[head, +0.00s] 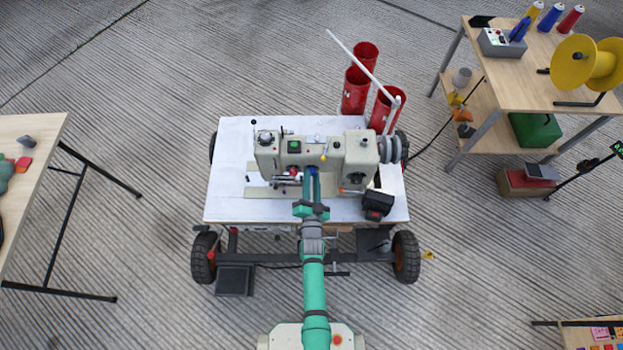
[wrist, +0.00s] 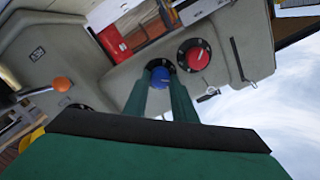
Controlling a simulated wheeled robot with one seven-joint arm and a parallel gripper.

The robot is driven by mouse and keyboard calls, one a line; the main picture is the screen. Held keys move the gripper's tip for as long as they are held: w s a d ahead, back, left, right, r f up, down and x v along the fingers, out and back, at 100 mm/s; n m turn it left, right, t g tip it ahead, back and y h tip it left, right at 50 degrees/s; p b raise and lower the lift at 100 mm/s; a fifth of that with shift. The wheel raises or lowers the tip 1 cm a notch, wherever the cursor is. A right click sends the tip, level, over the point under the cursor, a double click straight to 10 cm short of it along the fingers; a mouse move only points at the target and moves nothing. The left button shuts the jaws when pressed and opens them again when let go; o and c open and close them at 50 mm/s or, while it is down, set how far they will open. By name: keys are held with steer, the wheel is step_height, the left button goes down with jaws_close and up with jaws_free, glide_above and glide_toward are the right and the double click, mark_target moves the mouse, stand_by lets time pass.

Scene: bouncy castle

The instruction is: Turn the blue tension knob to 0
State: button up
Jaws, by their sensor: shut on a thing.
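The blue tension knob (wrist: 160,76) sits on a dark dial on the front of the beige sewing machine (wrist: 120,80) in the wrist view. My gripper (wrist: 164,88) is shut on the blue knob, with one green finger on each side of it. A pale mark shows on the knob's face, but the dial numbers are too small to read. In the head view my gripper (head: 311,176) reaches the front of the machine (head: 340,149), and the blue knob shows only as a small patch between the fingers. A red knob (wrist: 197,56) sits close beside the blue one.
An orange-tipped lever (wrist: 61,84) and a small metal lever (wrist: 208,95) are near the fingers. The machine stands on a wheeled white table (head: 230,170). Another table (head: 560,90) is at the right, with open floor between.

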steer(key=n, duration=0.3)
steer(key=shift+f+n, duration=0.1)
steer(key=shift+n, duration=0.3)
steer(key=shift+a+n, duration=0.2)
steer(key=shift+n, duration=6.1)
steer(key=o, duration=1)
steer(key=shift+o, duration=0.2)
